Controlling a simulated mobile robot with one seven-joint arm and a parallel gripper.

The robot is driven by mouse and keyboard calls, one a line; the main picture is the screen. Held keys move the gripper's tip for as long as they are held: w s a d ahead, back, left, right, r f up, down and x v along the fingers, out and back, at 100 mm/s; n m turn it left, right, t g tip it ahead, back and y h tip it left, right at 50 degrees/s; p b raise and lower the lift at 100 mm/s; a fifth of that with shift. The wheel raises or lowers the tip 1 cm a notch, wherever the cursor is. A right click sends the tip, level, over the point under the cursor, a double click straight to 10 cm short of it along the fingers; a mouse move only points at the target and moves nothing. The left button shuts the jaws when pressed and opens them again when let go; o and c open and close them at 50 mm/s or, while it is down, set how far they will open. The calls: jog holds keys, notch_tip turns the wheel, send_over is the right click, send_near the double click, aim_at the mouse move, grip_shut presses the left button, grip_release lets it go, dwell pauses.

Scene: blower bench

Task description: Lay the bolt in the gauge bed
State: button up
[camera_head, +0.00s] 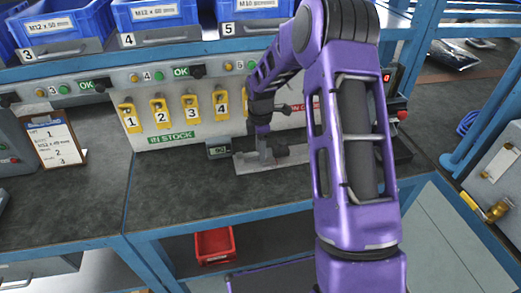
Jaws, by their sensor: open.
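My gripper (264,152) is open and points down over the gauge on the bench. The gauge has a pale base plate (247,165) with dark blocks on it and a small display (218,150) at its left. The gauge bed is partly hidden behind my gripper and arm. My fingertips are close to the plate; I cannot tell whether they touch it. I cannot make out the bolt clearly. It may be hidden by my gripper or be too small to tell from the dark parts there.
Blue bins (155,14) labelled with bolt sizes stand on the shelf above. Yellow numbered tags (160,112) hang on the back panel. A clipboard (55,143) leans at the left. A red bin (214,245) sits below. The bench top (175,195) at front left is clear.

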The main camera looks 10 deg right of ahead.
notch_tip(320, 180, up, 17)
jog(key=p, duration=0.2)
jog(key=shift+r, duration=0.2)
dwell(0.4)
